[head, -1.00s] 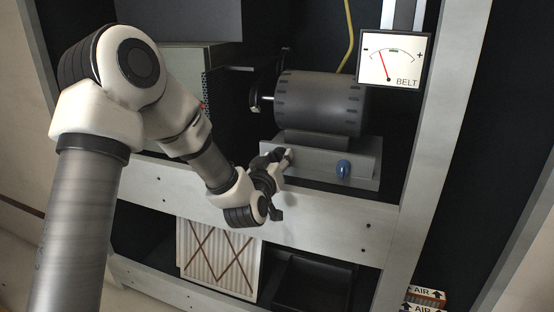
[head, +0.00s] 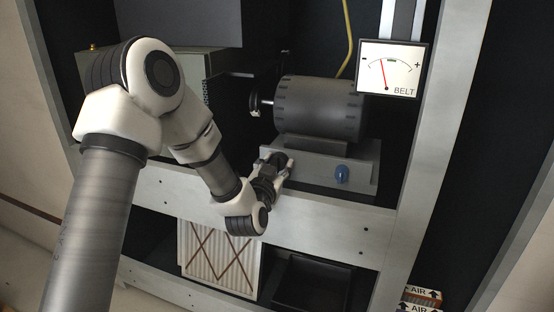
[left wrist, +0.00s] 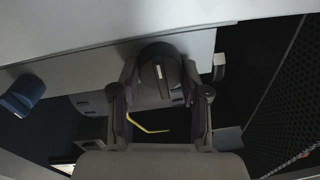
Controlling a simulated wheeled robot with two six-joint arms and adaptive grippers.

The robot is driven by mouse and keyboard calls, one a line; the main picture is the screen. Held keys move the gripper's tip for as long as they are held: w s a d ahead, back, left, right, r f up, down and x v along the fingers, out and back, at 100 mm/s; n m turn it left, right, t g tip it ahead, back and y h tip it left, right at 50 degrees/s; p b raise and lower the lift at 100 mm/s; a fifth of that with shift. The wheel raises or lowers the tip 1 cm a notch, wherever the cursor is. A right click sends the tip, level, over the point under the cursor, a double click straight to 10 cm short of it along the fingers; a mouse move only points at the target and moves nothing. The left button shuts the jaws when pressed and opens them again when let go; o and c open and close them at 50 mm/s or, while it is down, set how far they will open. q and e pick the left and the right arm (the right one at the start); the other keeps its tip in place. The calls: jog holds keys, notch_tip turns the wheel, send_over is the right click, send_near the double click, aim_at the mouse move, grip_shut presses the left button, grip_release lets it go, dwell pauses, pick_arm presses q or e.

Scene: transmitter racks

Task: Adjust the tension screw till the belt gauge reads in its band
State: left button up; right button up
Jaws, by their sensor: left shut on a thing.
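The belt gauge (head: 404,78), a white dial marked BELT, hangs at the upper right in the head view. Its red needle (head: 383,75) points up and slightly left, on the minus side of the dark band mark. A dark round knob, seemingly the tension screw, shows in the left wrist view (left wrist: 162,72) with a pale mark on its face. My left gripper (head: 274,166) is shut on this knob at the left end of the grey motor base (head: 312,170); its fingers in the left wrist view (left wrist: 162,88) lie on either side. My right gripper is out of view.
A dark ribbed motor (head: 320,106) sits above the base. A blue knob (head: 342,173) is on the base front, right of my gripper. A pleated filter (head: 218,258) and a black tray (head: 310,284) are below the rail (head: 320,222). AIR-marked boxes (head: 420,296) sit lower right.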

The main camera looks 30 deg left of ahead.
pick_arm(q)
jog(key=shift+m+p, duration=0.8)
jog(key=shift+m, duration=0.8)
jog(key=o, duration=1.1)
jog(key=shift+d, duration=0.1)
jog(key=shift+o, duration=0.2)
jog(key=v, duration=0.7)
jog(key=shift+s, duration=0.2)
jog(key=shift+f, duration=0.1)
